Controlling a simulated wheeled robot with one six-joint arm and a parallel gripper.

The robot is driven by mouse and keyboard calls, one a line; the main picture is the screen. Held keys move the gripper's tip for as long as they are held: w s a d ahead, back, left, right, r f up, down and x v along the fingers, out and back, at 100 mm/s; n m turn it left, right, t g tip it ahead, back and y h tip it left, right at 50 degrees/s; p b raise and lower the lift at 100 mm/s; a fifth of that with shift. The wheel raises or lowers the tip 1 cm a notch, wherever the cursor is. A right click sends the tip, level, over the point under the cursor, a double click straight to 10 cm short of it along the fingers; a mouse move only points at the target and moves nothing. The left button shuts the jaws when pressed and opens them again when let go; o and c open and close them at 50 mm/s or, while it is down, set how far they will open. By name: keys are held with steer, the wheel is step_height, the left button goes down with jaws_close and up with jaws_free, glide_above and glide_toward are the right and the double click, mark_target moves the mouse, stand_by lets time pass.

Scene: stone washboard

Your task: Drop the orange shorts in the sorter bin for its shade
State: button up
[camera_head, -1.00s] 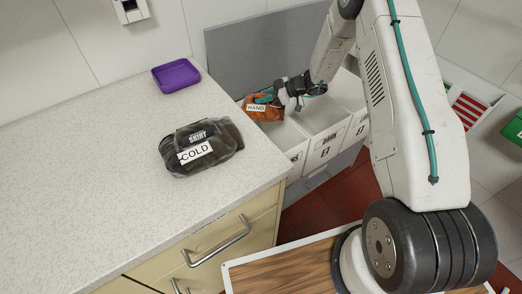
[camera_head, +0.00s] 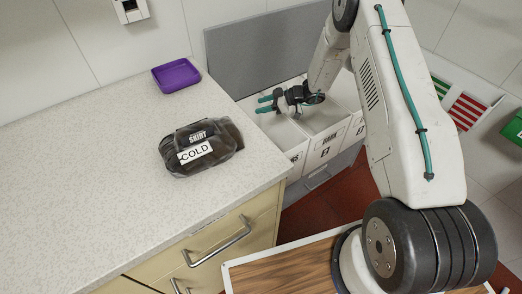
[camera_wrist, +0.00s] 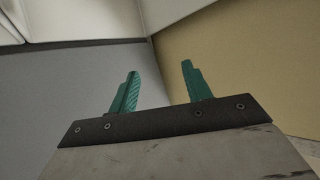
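My gripper (camera_head: 265,104) is open and empty, its teal fingers apart over the leftmost compartment of the white sorter bin (camera_head: 294,156). The wrist view also shows the two fingers (camera_wrist: 160,70) spread with nothing between them. The orange shorts are not visible in either current view; the compartment's floor is hidden. The leftmost compartment's front label is partly cut off, ending in what looks like "RS". The middle compartment (camera_head: 326,147) has a label that seems to read "DARK". A further compartment (camera_head: 357,128) is partly behind my arm.
A dark bagged skirt (camera_head: 203,147) with a "COLD" tag lies on the speckled counter (camera_head: 90,170). A purple tray (camera_head: 176,75) sits at the counter's back. A grey panel (camera_head: 265,50) stands behind the bins. Striped red items (camera_head: 468,110) and a green box (camera_head: 514,130) are at right.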

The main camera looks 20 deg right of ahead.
steer(key=v, duration=0.7)
steer(key=shift+s+d+r, duration=0.15)
steer(key=shift+d, duration=0.15)
